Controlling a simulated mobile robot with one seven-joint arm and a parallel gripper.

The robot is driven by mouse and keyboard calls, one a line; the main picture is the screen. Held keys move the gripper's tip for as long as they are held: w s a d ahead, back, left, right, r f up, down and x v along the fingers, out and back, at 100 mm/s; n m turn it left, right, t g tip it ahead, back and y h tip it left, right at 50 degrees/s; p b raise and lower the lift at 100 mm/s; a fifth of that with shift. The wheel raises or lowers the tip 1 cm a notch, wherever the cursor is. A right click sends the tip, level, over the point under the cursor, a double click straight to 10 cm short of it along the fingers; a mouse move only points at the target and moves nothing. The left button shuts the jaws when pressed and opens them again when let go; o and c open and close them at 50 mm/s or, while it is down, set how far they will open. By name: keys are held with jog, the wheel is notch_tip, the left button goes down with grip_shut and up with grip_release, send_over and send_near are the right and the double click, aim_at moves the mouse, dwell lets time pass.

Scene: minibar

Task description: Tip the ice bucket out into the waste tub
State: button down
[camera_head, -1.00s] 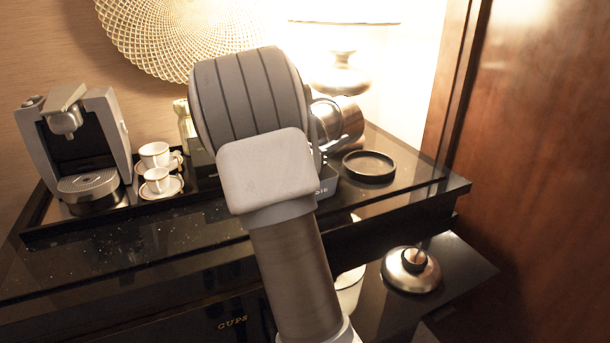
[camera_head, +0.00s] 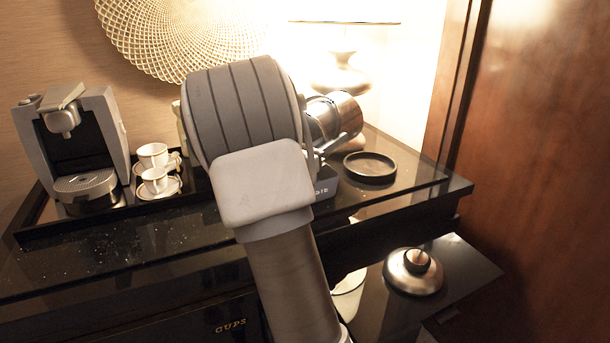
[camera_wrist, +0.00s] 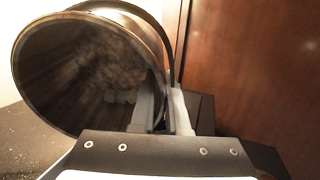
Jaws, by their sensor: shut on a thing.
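The ice bucket (camera_head: 334,116) is a shiny metal cylinder, tipped well over on its side above the counter, right of my arm in the head view. A thin handle arcs over the rim. My gripper (camera_wrist: 165,112) is shut on the bucket at the right side of its rim; the exact contact is hard to tell. A white tub (camera_head: 348,288), likely the waste tub, stands low down, partly behind my arm.
A metal lid with a dark knob (camera_head: 414,270) lies on the lower shelf. A coffee machine (camera_head: 75,145) and cups (camera_head: 154,156) stand left. A wooden panel (camera_head: 545,150) closes the right side.

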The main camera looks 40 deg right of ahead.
jog(key=shift+r, duration=0.25)
jog(key=shift+d+p, duration=0.15)
jog(key=shift+p, duration=0.35)
jog(key=shift+d+f+y+p, duration=0.1)
jog(key=shift+f+y+p, duration=0.1)
jog(key=shift+y+p, duration=0.1)
jog(key=shift+f, duration=0.1)
